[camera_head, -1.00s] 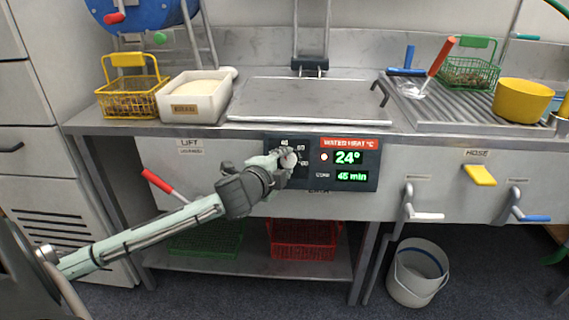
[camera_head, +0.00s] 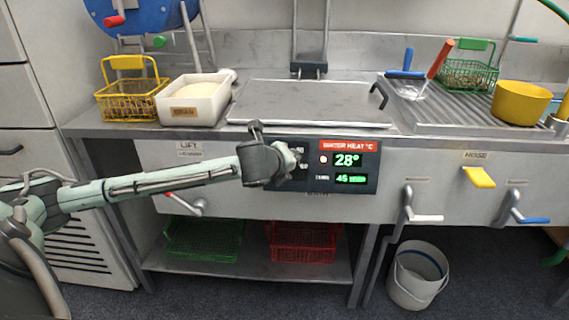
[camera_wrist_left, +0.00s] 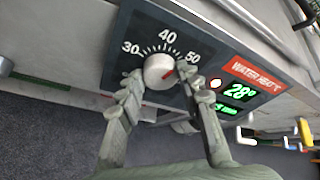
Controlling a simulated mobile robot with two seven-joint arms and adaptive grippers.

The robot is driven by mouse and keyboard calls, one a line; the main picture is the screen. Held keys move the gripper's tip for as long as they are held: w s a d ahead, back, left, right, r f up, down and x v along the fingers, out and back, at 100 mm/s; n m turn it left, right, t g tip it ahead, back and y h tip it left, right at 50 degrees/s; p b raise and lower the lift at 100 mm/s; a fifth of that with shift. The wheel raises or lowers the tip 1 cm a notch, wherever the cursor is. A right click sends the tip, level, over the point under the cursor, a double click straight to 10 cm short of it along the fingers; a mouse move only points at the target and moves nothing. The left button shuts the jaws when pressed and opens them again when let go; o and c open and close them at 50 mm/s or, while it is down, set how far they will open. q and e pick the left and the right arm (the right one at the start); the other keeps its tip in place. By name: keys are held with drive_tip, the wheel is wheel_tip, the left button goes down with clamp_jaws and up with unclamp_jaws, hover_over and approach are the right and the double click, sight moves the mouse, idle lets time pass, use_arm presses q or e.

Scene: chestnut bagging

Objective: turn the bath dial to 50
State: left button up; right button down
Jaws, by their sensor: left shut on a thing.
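The bath dial (camera_wrist_left: 154,71) is a round pale knob on a dark panel (camera_wrist_left: 124,53) marked 30, 40 and 50. Its red pointer line points up and right, toward the 50 side of the scale; the exact reading is hard to tell. My left gripper (camera_wrist_left: 160,82) is shut on the dial, with one finger on each side of it. In the head view my left gripper (camera_head: 291,160) covers the dial and part of the scale. The green display (camera_head: 347,160) beside it reads 28°, with 45 min below. My right gripper is not in view.
A red-handled lever (camera_head: 195,207) is partly behind my left arm. A lidded basin (camera_head: 310,101), a yellow basket (camera_head: 130,110) and a white tub (camera_head: 194,111) are on the counter above. Levers and a yellow handle (camera_head: 479,177) line the front at right.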

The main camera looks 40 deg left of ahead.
use_arm(q)
drive_tip(key=m, duration=0.2)
drive_tip(key=m+g+y, duration=0.1)
drive_tip(key=m, duration=0.1)
drive_tip(key=shift+w+d+m, duration=0.15)
drive_tip(key=shift+m, duration=0.15)
idle(0.4)
drive_tip(key=o, duration=1.2)
drive_tip(key=shift+c, duration=0.2)
drive_tip(key=v, duration=1.2)
drive_tip(key=shift+w+d+r, duration=0.2)
drive_tip(key=shift+d, duration=0.05)
drive_tip(key=shift+f+g, duration=0.1)
drive_tip(key=shift+g, duration=0.2)
